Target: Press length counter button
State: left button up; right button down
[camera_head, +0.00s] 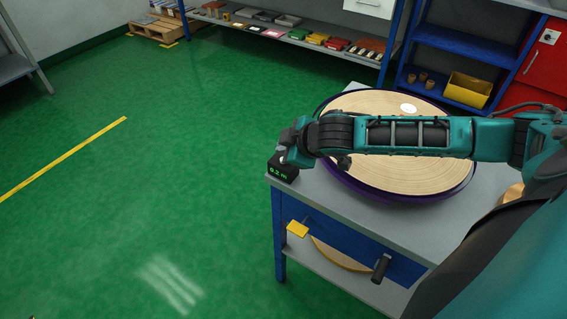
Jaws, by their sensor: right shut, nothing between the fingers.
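The length counter (283,170) is a small black box with a green lit readout, which looks like 0.2 m. It sits at the left corner of the grey bench top. My right gripper (284,155) is right above the counter, shut and empty, with its fingertips at the top of the box. The gripper covers the counter's top, so the button is hidden and I cannot tell whether the fingers touch it. My left gripper is not in view.
A large tape roll with a purple rim (440,197) lies on the bench (400,222) beneath my right forearm. A yellow handle (297,228) and a black handle (380,268) stick out from the bench front. Open green floor (150,200) lies to the left.

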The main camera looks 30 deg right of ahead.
dwell(0.3)
dwell(1.5)
jog(key=shift+f, duration=0.25)
jog(key=shift+f, duration=0.25)
jog(key=shift+f, duration=0.5)
dwell(0.6)
dwell(0.4)
jog(key=shift+r+p, duration=0.9)
jog(key=shift+p, duration=0.25)
jog(key=shift+r, duration=0.15)
